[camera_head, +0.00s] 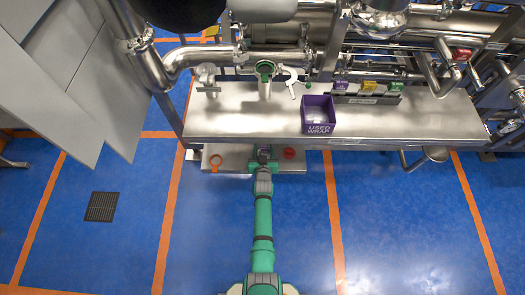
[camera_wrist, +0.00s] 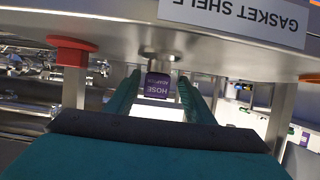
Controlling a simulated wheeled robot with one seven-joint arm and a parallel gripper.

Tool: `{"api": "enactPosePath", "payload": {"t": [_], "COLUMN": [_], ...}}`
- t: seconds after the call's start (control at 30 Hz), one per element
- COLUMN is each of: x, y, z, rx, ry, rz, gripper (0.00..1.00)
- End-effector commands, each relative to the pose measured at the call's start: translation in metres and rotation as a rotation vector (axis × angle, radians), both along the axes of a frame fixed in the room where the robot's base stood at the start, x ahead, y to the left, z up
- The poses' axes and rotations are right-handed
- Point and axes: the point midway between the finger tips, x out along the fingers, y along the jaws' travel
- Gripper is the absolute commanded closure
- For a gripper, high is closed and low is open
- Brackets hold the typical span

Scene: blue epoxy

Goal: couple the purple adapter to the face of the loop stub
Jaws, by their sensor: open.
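The purple adapter (camera_wrist: 158,88), lettered "HOSE ADAPTER", shows in the wrist view with a short steel collar against the shelf plate. My gripper (camera_wrist: 160,92) is open, with one teal finger on each side of the adapter in the picture. I cannot tell whether either finger touches it. In the head view my gripper (camera_head: 264,153) is at the low steel shelf (camera_head: 240,161) and mostly hides the adapter. A pale upright fitting with a green ring (camera_head: 265,68) stands on the bench above. I cannot tell whether it is the loop stub.
A red knob (camera_head: 289,153) and an orange ring (camera_head: 215,160) are on the low shelf, either side of my gripper. A purple "USED WRAP" bin (camera_head: 318,115) stands on the steel bench (camera_head: 420,115). Pipework crowds behind.

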Motion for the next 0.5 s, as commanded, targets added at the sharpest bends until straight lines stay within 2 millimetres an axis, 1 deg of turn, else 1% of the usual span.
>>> {"api": "enactPosePath", "payload": {"t": [0.13, 0.17, 0.2, 0.27, 0.3, 0.37, 0.5], "x": [-0.0001, -0.0001, -0.0001, -0.0002, -0.0002, -0.0002, 0.0002], "y": [-0.0036, -0.0032, -0.0023, -0.0006, 0.0006, 0.0021, 0.0041], "z": [-0.0001, 0.0, -0.0001, 0.0, 0.0, 0.0, 0.0007], "rx": [0.0, 0.0, 0.001, 0.001, 0.0, -0.001, -0.001], "ry": [0.0, 0.0, 0.0, 0.0, 0.0, 0.0, -0.001], "rz": [-0.005, -0.004, -0.004, -0.001, 0.001, 0.004, 0.006], "gripper": [0.52, 0.54, 0.64, 0.78, 0.87, 1.0, 1.0]}}
